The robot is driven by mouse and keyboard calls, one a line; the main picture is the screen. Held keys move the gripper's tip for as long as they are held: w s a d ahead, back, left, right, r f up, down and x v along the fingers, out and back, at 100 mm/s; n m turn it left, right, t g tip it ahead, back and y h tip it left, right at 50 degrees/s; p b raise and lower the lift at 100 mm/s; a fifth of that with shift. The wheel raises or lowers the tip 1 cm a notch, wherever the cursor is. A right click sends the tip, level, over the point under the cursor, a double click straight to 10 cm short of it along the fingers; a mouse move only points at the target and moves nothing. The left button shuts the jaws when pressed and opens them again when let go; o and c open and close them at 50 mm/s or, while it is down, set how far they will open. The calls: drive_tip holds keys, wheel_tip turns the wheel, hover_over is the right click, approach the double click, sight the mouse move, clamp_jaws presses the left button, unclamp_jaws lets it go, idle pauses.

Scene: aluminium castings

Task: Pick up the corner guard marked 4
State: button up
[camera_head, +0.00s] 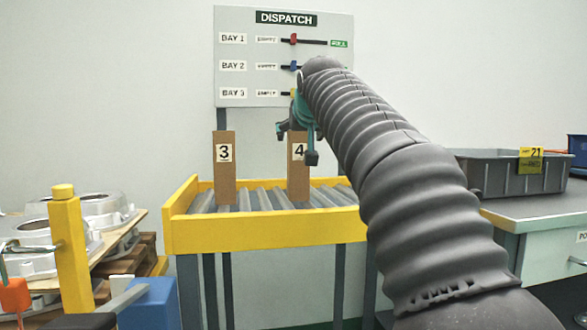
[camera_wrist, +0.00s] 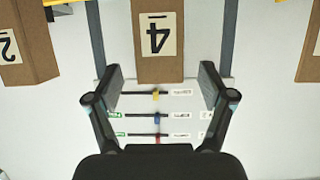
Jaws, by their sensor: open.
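The corner guard marked 4 (camera_head: 298,185) is a tall brown upright piece with a white number label, standing on the roller conveyor (camera_head: 180,228). In the wrist view the guard marked 4 (camera_wrist: 158,66) is centred at the top, its end reaching between the fingertips. My gripper (camera_wrist: 161,80) is open, one finger on each side of the guard, with a visible gap to both. In the head view my gripper (camera_head: 297,142) is at the guard's upper part and hides some of it. I see nothing held.
A guard marked 3 (camera_head: 224,170) stands to the left on the conveyor. The wrist view shows neighbouring guards at left (camera_wrist: 25,45) and right (camera_wrist: 308,60). A dispatch board (camera_head: 245,75) is behind. A grey bin (camera_head: 500,175) sits on a bench at right; castings (camera_head: 100,205) are at left.

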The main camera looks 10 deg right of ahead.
drive_tip(key=shift+x, duration=0.8)
drive_tip(key=shift+c, duration=0.2)
drive_tip(key=c, duration=1.3)
drive_tip(key=shift+r, duration=0.15)
